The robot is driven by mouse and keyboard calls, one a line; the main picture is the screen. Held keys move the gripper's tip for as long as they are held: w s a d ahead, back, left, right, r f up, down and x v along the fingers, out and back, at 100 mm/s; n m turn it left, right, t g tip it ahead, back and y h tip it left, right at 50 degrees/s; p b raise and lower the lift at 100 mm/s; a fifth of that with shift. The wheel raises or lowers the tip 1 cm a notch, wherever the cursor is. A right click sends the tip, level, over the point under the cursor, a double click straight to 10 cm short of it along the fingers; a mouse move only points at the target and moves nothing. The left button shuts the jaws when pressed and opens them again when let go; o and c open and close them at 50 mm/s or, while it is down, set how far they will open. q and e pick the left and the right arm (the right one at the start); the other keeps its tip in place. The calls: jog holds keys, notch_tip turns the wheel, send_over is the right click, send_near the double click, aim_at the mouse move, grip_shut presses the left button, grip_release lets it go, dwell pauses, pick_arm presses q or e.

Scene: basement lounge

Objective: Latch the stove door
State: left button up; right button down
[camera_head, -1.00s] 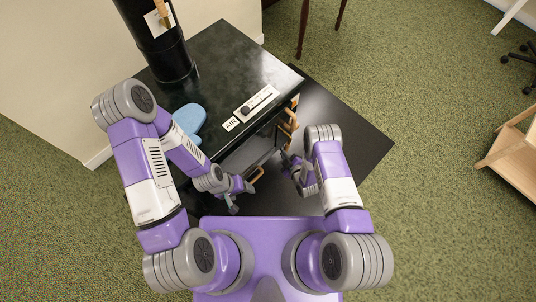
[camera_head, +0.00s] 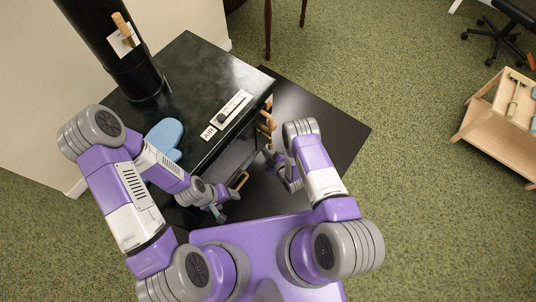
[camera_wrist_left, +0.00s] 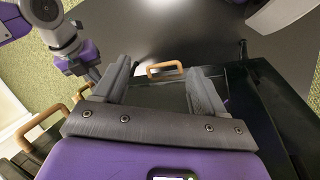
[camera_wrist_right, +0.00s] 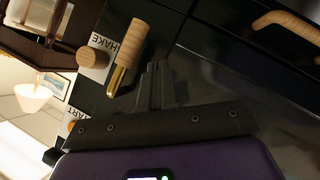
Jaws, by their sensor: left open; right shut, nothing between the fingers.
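The black stove (camera_head: 190,70) stands in front of me in the head view. A curved wooden handle (camera_head: 240,180) shows at its front, on the dark stove door; the door's exact angle is unclear. My left gripper (camera_head: 222,212) is open and empty near this handle. In the left wrist view the handle (camera_wrist_left: 165,68) lies beyond the gap between the fingers. My right gripper (camera_wrist_right: 158,75) is shut and empty close to the stove front. Beside its fingertips is a wooden grip with a brass collar (camera_wrist_right: 130,50). A curved wooden handle (camera_wrist_right: 285,25) is further right.
A blue mitt (camera_head: 164,135) and an AIR slider plate (camera_head: 228,112) are on the stove top. A black stovepipe (camera_head: 110,45) rises at the back. A black floor mat (camera_head: 325,125) lies beside the stove. A wooden shelf (camera_head: 490,135) stands far right, with open carpet between.

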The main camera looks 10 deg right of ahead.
pick_arm(q)
jog(key=r+p, duration=0.1)
jog(key=s+r+p, duration=0.1)
jog(key=r+p, duration=0.1)
jog(key=shift+d+r, duration=0.1)
jog(key=shift+r, duration=0.15)
pick_arm(e)
jog(key=s, duration=1.3)
jog(key=shift+a, duration=0.4)
pick_arm(q)
jog(key=shift+p, duration=0.3)
pick_arm(e)
jog(key=w+d+r+m+g+h+p, duration=0.1)
jog(key=d+r+m+g+h+p, duration=0.15)
jog(key=d+r+m+g, duration=0.3)
pick_arm(q)
notch_tip(320, 180, up, 4)
jog(key=shift+f+p, duration=0.25)
jog(key=shift+p, duration=0.25)
pick_arm(e)
jog(key=s+a+r+m+g+y, duration=0.1)
jog(key=s+a+r+m+g, duration=0.1)
jog(key=s+r+m, duration=0.3)
jog(key=s+a+r+m+g+y, duration=0.1)
jog(key=s+a+r+m+g, duration=0.1)
jog(key=r, duration=0.9)
jog(key=s+m+g, duration=0.1)
jog(key=s+m, duration=0.1)
jog(key=shift+s+m, duration=0.35)
